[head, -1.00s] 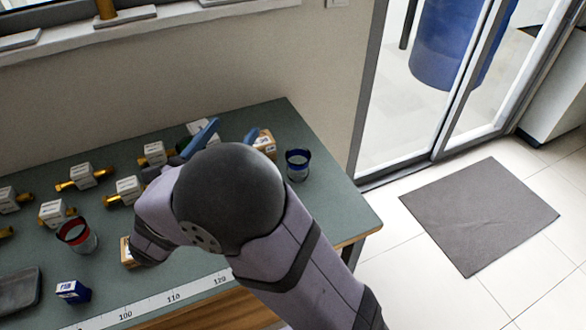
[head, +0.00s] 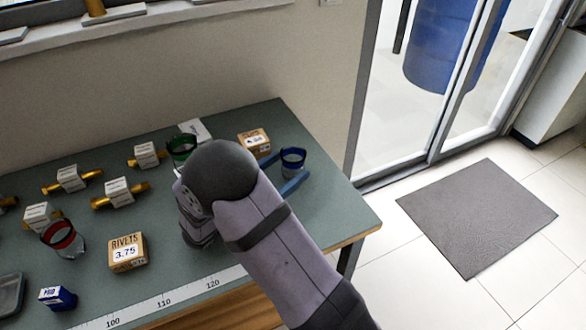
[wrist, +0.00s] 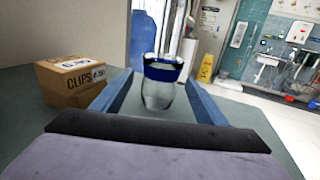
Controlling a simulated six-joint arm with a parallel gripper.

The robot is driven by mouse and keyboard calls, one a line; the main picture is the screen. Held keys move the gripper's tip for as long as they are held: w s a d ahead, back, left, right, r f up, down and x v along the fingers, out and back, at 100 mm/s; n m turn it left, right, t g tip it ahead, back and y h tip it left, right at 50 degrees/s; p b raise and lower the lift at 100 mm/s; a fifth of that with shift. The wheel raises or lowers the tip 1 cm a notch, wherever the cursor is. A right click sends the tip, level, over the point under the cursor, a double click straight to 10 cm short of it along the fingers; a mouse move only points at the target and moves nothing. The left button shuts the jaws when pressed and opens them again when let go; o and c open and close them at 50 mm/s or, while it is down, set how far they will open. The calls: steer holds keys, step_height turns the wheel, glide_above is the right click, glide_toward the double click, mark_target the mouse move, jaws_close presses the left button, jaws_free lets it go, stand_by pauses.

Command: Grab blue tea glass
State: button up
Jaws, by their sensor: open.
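The blue tea glass (head: 292,160) is a clear glass with a dark blue rim band, upright near the right end of the green bench. In the wrist view the glass (wrist: 160,82) stands straight ahead, between the two blue fingers. My gripper (head: 283,174) is open, with one finger on each side of the glass in the head view. The wrist view shows the open gripper (wrist: 155,92) too; I cannot tell whether either finger touches the glass. The glass's lower part is partly hidden by a finger in the head view.
A clips box (wrist: 75,80) stands close to the left of the glass; it also shows in the head view (head: 254,142). A green-rimmed glass (head: 182,147), a red-rimmed glass (head: 63,238) and a rivets box (head: 127,252) stand further left. The bench (head: 335,205) ends just right of the glass.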

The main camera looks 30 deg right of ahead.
mark_target(300, 158)
steer(key=shift+p+x, duration=0.85)
steer(key=shift+x, duration=2.55)
steer(key=c, duration=1.2)
